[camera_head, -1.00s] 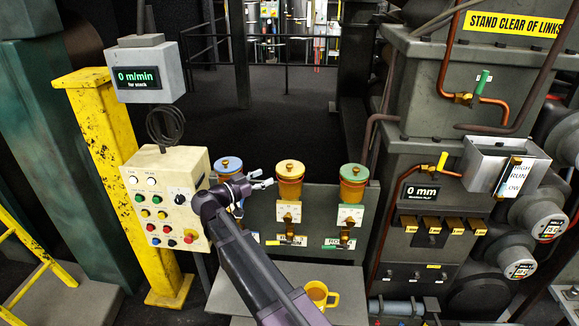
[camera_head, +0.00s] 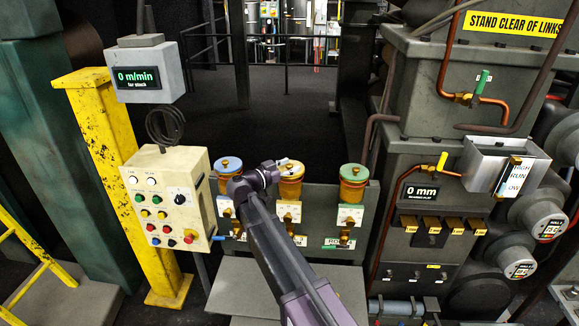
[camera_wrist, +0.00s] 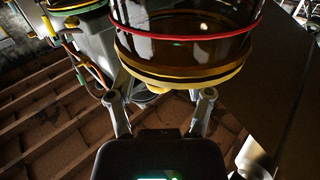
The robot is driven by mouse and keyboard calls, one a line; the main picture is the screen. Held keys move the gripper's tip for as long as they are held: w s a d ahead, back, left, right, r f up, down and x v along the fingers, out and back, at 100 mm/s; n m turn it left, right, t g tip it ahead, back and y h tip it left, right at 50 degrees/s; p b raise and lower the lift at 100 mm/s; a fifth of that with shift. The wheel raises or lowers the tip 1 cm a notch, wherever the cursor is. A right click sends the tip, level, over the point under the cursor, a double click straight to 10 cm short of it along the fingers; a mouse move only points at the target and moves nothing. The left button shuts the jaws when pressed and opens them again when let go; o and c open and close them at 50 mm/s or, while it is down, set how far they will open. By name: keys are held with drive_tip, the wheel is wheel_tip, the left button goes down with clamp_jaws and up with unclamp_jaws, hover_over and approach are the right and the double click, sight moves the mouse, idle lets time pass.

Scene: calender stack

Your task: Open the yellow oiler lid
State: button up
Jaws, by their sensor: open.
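The yellow oiler (camera_head: 290,188) is the middle one of three on the panel, with an amber body and a yellow lid (camera_head: 291,170). The lid looks shut in the head view, though my wrist partly covers it. My gripper (camera_wrist: 160,97) is open, with its two fingers spread apart. In the wrist view a dark glass body with a red band and a yellow rim (camera_wrist: 185,78) fills the space just beyond the fingers, which appear empty. I cannot tell whether either finger touches it.
The blue-lidded oiler (camera_head: 228,166) stands to the left and the green-lidded oiler (camera_head: 354,174) to the right. A control box with buttons (camera_head: 165,180) is further left. A grey shelf (camera_head: 228,285) lies below the panel.

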clamp_jaws()
